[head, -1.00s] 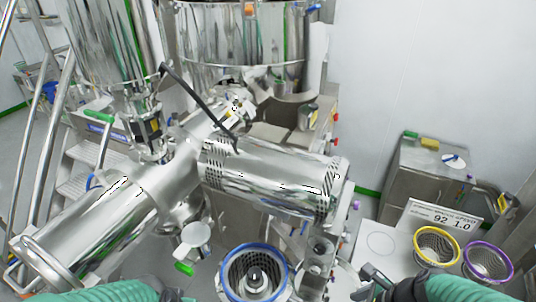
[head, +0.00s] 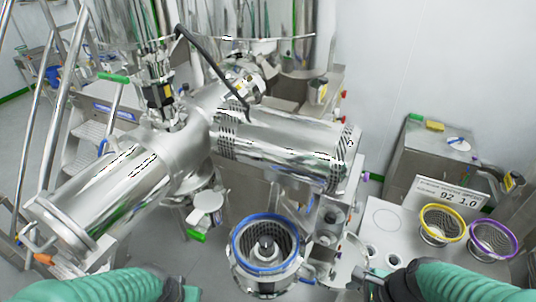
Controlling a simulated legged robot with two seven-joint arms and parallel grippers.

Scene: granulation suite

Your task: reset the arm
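My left arm, in a green sleeve, comes in at the bottom left of the head view. Its dark end (head: 178,290) is at the bottom edge, and its fingers cannot be made out. My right arm, also green-sleeved, comes in at the bottom right. Its dark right gripper (head: 366,277) points left, beside the round metal part right of the blue-rimmed sieve basket (head: 265,243). Its fingers are too small and partly hidden to tell whether they are open. No held object shows at either arm.
A large steel granulator (head: 285,145) with a black lever (head: 212,68) fills the middle. A yellow-rimmed basket (head: 442,222) and a purple-rimmed basket (head: 492,240) stand on the right counter by a sign (head: 447,192). A steel cabinet (head: 430,150) stands behind. A ladder (head: 50,120) is at left.

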